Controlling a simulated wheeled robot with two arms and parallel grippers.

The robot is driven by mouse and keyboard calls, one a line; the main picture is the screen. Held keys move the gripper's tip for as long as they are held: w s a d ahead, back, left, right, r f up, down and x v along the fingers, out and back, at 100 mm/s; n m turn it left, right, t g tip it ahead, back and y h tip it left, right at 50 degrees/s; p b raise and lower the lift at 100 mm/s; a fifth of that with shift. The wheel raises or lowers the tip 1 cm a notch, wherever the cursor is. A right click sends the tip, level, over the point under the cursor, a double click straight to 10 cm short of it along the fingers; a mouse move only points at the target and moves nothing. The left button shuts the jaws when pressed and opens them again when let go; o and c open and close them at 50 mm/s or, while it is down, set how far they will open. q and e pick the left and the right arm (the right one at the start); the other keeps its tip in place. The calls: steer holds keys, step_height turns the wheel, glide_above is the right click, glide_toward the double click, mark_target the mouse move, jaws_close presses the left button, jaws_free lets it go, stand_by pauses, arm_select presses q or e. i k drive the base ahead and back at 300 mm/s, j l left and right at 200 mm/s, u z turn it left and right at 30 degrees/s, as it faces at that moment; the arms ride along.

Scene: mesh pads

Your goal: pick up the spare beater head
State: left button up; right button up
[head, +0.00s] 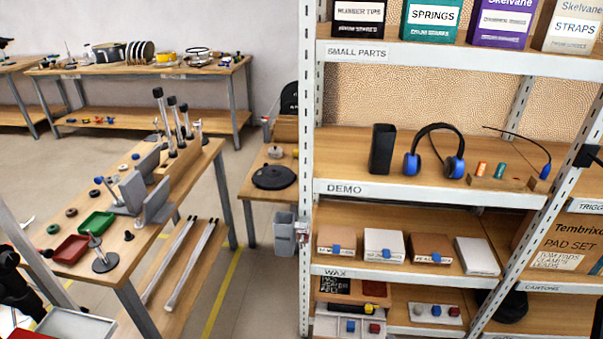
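I cannot make out anything that is surely the spare beater head. Several upright grey posts with dark tops (172,115) stand in a wooden block at the far end of the left workbench (150,236). A small metal piece on a round dark base (105,262) stands at the bench's near end. Small round dark parts and small coloured parts lie on the bench, too small to name. Neither of my grippers can be made out in the head view.
A red tray (70,249) and a green tray (95,225) sit on the bench. At right, a metal shelf rack holds headphones (435,152), a black box-shaped holder (382,149) and small boxes. Floor shows between bench and rack.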

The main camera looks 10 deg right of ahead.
mark_target(418, 309)
steer(key=z, duration=0.75)
